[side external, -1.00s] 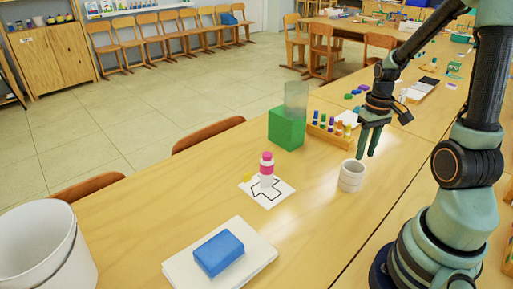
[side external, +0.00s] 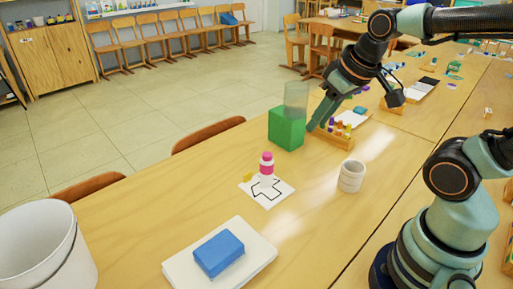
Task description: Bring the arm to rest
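My gripper (side external: 316,120) hangs tilted in the air, its fingers pointing down and to the left, just right of the green block (side external: 286,130) and in front of part of the marker rack (side external: 340,138). The fingers overlap in this view, so their opening does not show. No object is visible in them. A clear cylinder (side external: 296,97) stands on the green block.
A white ribbed cup (side external: 351,176) stands on the table at centre right. A blue block (side external: 218,252) lies on a white pad (side external: 254,265) in front. A small yellow piece (side external: 248,177) is by the card. A white bucket (side external: 40,245) stands at left. Chair backs line the table's far edge.

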